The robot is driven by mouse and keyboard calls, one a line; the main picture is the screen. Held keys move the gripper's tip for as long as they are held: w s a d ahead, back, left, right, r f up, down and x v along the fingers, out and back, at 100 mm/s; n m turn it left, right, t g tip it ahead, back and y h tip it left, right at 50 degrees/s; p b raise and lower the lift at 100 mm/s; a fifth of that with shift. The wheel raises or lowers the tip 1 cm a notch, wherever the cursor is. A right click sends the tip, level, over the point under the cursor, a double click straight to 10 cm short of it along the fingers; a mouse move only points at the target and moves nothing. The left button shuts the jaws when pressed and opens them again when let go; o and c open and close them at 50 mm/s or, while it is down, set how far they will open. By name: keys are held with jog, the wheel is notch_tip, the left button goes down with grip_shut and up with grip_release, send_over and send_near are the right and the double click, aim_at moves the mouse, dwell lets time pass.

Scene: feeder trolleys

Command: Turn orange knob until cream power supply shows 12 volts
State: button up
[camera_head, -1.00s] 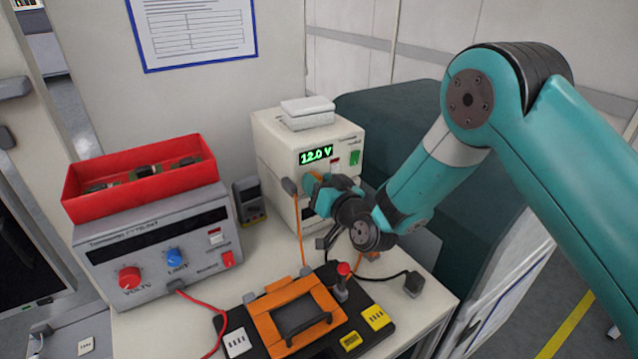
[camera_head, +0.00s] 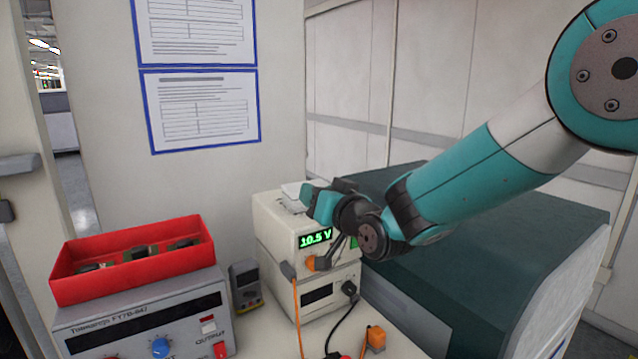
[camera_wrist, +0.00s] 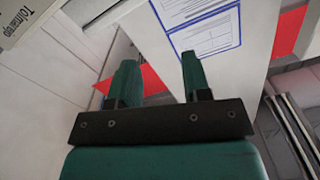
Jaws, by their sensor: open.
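The cream power supply (camera_head: 282,250) stands at the back of the bench. Its green display (camera_head: 315,239) reads 10.5 V. The orange knob (camera_head: 311,263) sits below the display, partly hidden by my arm. My gripper (camera_head: 312,197) is up in front of the supply's top edge, apart from the knob. In the wrist view my gripper (camera_wrist: 158,62) is open with nothing between its fingers, and they point toward the papers on the wall. The knob does not show in the wrist view.
A grey power supply (camera_head: 140,325) with a blue knob stands at left, a red bin (camera_head: 130,280) of parts on it. A multimeter (camera_head: 245,286) stands between the supplies. A dark green cabinet (camera_head: 490,240) is at right. Cables run from the cream supply.

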notch_tip(320, 180, up, 4)
jog(key=shift+f, duration=0.1)
dwell(0.4)
